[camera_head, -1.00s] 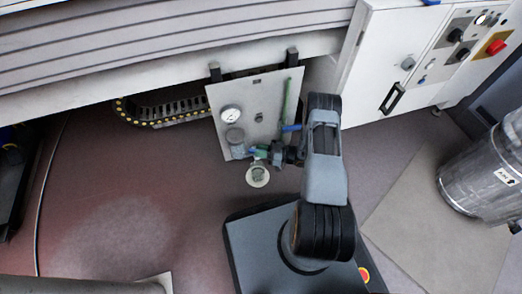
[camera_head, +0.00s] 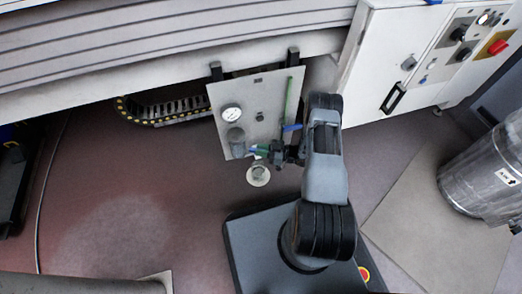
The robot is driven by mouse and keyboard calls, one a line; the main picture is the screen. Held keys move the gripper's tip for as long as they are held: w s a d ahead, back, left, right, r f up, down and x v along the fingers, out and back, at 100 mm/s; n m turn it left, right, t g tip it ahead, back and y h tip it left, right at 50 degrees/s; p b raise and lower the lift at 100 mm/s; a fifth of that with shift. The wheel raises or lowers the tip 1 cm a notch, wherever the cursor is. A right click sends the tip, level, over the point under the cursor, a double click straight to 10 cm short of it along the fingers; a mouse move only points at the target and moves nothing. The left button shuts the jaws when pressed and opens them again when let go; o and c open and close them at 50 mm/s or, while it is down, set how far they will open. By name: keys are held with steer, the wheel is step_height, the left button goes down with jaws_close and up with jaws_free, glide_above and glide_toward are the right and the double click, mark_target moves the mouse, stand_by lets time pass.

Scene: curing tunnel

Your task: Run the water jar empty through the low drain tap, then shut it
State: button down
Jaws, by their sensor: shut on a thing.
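The water jar (camera_head: 236,135) is a small grey cylinder low on the pale panel, below a round white dial gauge (camera_head: 231,113). Its water level is too small to make out. The low drain tap (camera_head: 254,149) shows as a small blue and green piece just right of the jar's foot. My gripper (camera_head: 265,151) reaches in from the right and is shut on the drain tap, hiding part of it. I cannot tell how far the tap is turned, nor see clearly whether water runs.
A round pale floor drain (camera_head: 258,175) lies below the tap. A blue lever (camera_head: 292,127) and green pipe (camera_head: 288,97) are on the panel's right side. A white cabinet (camera_head: 375,65) and a metal drum (camera_head: 482,180) stand to the right.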

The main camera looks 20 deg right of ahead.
steer(key=shift+w+d+r, duration=0.15)
steer(key=shift+w+d, duration=0.2)
steer(key=c, duration=1.1)
jaws_free()
steer(key=o, duration=0.3)
steer(key=shift+s+a, duration=0.15)
steer(key=shift+a, duration=0.05)
steer(key=shift+p+v, duration=1.65)
steer(key=shift+v, duration=5.25)
steer(key=shift+c, duration=0.3)
